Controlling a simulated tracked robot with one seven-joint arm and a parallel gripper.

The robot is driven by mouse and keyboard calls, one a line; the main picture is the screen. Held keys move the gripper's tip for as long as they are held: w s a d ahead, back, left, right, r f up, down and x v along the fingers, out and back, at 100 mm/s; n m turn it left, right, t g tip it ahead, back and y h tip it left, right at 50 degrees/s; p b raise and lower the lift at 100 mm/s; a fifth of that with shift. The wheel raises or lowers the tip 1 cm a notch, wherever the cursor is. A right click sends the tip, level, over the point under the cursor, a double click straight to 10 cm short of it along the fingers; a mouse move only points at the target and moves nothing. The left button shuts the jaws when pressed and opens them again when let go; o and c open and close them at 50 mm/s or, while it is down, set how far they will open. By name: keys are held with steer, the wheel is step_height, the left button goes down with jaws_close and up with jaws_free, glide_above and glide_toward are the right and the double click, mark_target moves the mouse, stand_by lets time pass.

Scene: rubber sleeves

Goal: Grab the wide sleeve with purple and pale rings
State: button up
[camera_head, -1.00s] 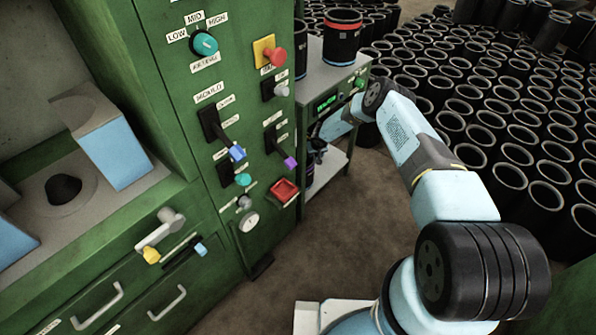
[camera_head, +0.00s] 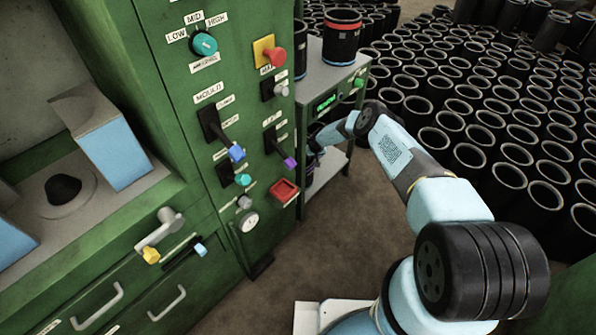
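A dark sleeve (camera_head: 309,178) with a hint of purple stands on the lower shelf of the small green stand. It is mostly hidden by the panel's edge and by my arm's end, so its rings and width are not clear. My gripper (camera_head: 315,147) is a small dark shape at the end of my arm, just above or at this sleeve. Its fingers are too small and too covered to show whether they are open or shut, or whether they touch the sleeve.
A wide black sleeve with red rings (camera_head: 341,38) stands on the stand's top (camera_head: 322,76), with another dark sleeve (camera_head: 299,50) beside it. The green control panel (camera_head: 235,120) stands close at left. Several rows of black sleeves (camera_head: 470,120) fill the floor at right.

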jaws_close()
steer(key=shift+w+r, duration=0.1)
stand_by(1.1)
